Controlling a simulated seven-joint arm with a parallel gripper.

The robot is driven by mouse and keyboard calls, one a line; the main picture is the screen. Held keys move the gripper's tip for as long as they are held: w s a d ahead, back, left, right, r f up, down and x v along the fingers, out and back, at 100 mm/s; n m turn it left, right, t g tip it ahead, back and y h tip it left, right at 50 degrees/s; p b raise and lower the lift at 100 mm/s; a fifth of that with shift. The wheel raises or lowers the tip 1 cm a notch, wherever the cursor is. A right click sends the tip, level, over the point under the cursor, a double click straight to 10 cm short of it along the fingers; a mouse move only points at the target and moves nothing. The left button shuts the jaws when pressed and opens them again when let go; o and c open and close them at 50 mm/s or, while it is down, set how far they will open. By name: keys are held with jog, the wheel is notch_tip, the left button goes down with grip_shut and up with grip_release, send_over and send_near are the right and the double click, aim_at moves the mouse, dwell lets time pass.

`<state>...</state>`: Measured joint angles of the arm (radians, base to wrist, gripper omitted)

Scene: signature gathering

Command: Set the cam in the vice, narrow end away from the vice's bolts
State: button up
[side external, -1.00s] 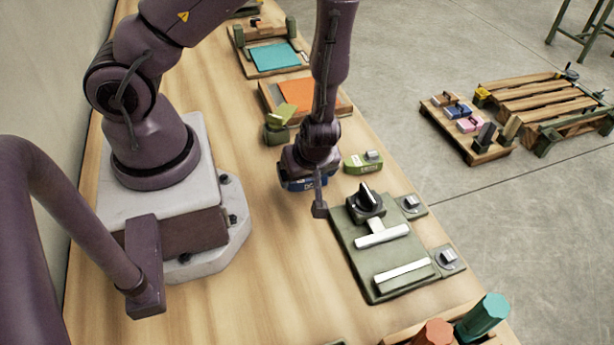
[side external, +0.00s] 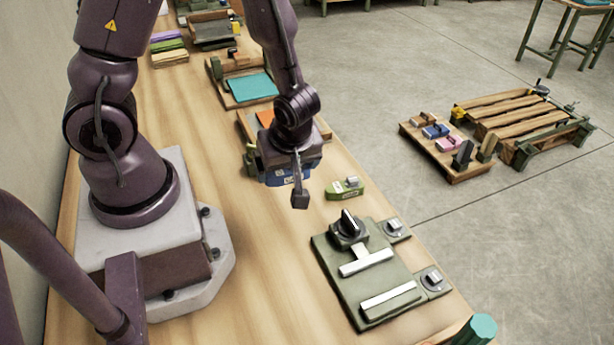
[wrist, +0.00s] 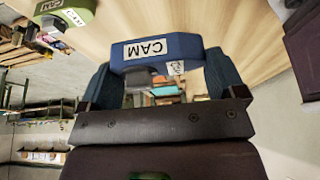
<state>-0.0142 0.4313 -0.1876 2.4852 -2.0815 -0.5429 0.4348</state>
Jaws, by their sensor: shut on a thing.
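A blue block labelled CAM (wrist: 185,45) sits between the fingers of my gripper (wrist: 158,70), which is shut on it. In the side view the blue cam (side external: 287,178) shows just under my gripper (side external: 285,168), partly hidden by it. I cannot tell which end of the cam is narrow. The vice (side external: 338,292) is a dark green plate with two pale jaw bars and a black knob, down and right of my gripper. Its bolts (side external: 395,226) (side external: 432,278) stand on tabs along its right side. The space between the jaw bars looks empty.
A green block with a white label (side external: 345,188) lies on the bench between my gripper and the vice; it also shows in the wrist view (wrist: 62,17). Boards with orange (side external: 265,118) and teal (side external: 252,88) sheets lie behind. A teal peg (side external: 482,328) stands at the front.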

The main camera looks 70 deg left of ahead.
jog(key=shift+w+d+r+m+t, duration=0.1)
jog(key=shift+d+m+t, duration=0.1)
jog(key=shift+m, duration=0.4)
jog(key=shift+w+d+r+m+t, duration=0.1)
jog(key=shift+m+t, duration=0.1)
jog(key=shift+m, duration=0.4)
jog(key=w+d+r+m+t+h, duration=0.45)
jog(key=w+d+r+m, duration=0.5)
jog(key=m, duration=0.65)
jog(key=s+a+f+n+g+y, duration=0.1)
jog(key=s+a+f+n, duration=0.2)
jog(key=n, duration=0.2)
jog(key=s+a+f+n+g+y, duration=0.2)
jog(key=s+a+f+n, duration=0.1)
jog(key=n, duration=0.3)
jog(key=s+a+f+n+g+y, duration=0.1)
jog(key=s+a+f+n, duration=0.2)
jog(key=a+n, duration=0.1)
jog(key=shift+s+f+n+g+y, duration=0.25)
jog(key=shift+s+f+n+g, duration=0.1)
jog(key=shift+n, duration=0.45)
jog(key=shift+s+n+g, duration=0.15)
jog(key=shift+n+g, duration=0.25)
jog(key=shift+n, duration=0.7)
jog(key=shift+f, duration=4.75)
